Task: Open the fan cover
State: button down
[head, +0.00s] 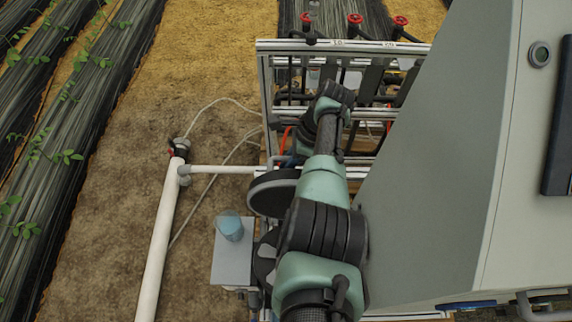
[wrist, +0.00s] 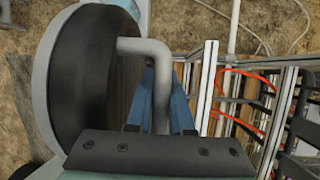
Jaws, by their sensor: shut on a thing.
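A round black disc with a grey rim, apparently the fan cover (head: 272,193), stands left of my arm in the head view. In the wrist view the cover (wrist: 88,75) fills the left side, seen nearly edge-on. A bent grey handle (wrist: 148,46) comes out of its face and turns down between my blue fingers. My gripper (wrist: 162,98) is shut on this handle. In the head view my gripper is mostly hidden by my arm. Another dark round part (head: 264,262) shows below the cover, partly behind my arm; I cannot tell whether it is the fan opening.
A metal frame with dark pipes and red valve knobs (head: 355,19) stands beyond my arm. A large grey cabinet (head: 440,170) rises close on the right. A white pipe (head: 163,230) and a grey box with a blue cup (head: 231,228) are left. Red hoses (wrist: 240,122) run right in the wrist view.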

jog(key=shift+s+f, duration=0.2)
jog(key=shift+s, duration=0.05)
jog(key=c, duration=1.1)
grip_release()
jog(key=shift+w, duration=0.1)
jog(key=shift+r, duration=0.1)
jog(key=v, duration=1.3)
jog(key=shift+w, duration=0.1)
